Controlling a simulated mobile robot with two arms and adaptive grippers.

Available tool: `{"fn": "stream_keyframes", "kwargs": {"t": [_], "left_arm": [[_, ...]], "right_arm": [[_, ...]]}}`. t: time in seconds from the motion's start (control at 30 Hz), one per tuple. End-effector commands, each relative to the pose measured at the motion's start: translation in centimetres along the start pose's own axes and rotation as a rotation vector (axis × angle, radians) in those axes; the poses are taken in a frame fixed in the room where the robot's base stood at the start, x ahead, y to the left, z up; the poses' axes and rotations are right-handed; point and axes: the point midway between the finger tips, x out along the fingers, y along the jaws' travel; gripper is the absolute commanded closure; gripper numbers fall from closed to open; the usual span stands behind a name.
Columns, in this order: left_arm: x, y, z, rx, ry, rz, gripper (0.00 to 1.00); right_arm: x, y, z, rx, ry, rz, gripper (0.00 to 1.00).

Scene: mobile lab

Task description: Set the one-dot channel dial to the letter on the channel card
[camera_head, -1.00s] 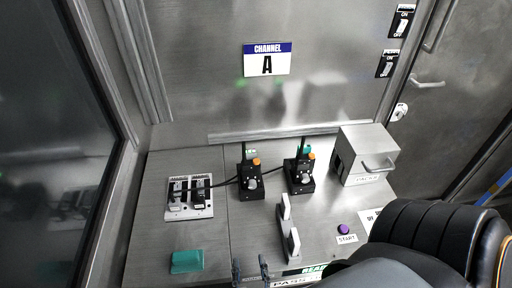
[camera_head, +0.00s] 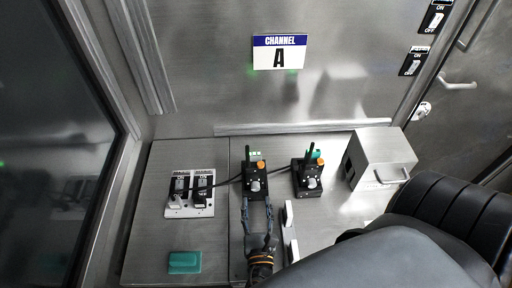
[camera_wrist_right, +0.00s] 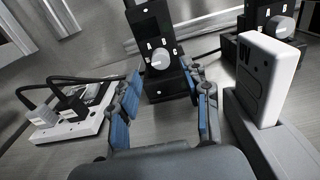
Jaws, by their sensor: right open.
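The channel card (camera_head: 279,53) on the back wall shows the letter A. Two black radios stand upright on the bench, each with a light grey dial: the left radio (camera_head: 254,175) with its dial (camera_head: 255,186), and the right radio (camera_head: 307,176) with its dial (camera_head: 312,183). My right gripper (camera_head: 257,205) is open and empty just in front of the left radio. In the right wrist view the left radio's dial (camera_wrist_right: 161,59) lies ahead between its blue fingertips, apart from them. My left gripper is out of view.
A white charger block (camera_head: 190,207) with plugs and black cables sits left. White upright pieces (camera_head: 290,235) stand close right of my right gripper; one looms in the wrist view (camera_wrist_right: 267,78). A steel box (camera_head: 382,160) is right. A green block (camera_head: 185,262) lies front left.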

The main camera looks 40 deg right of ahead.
Motion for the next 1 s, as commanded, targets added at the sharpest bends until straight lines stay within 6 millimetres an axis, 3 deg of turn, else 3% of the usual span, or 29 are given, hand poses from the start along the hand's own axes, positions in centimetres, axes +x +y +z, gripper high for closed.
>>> {"fn": "stream_keyframes", "kwargs": {"t": [0.23,0.63,0.67,0.9,1.0], "left_arm": [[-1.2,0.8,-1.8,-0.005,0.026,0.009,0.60],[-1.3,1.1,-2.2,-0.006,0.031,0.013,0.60],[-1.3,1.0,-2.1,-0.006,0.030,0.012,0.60],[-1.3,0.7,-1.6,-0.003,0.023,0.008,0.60],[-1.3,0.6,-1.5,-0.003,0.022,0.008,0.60]], "right_arm": [[3.6,0.0,0.1,-0.001,-0.001,0.000,0.52],[4.5,0.0,-0.1,0.000,0.001,0.001,0.52],[4.4,0.0,-0.1,0.000,0.001,0.000,0.54],[4.4,0.0,0.0,-0.001,0.001,0.000,1.00],[4.4,0.0,0.0,0.000,0.000,0.000,1.00]]}}
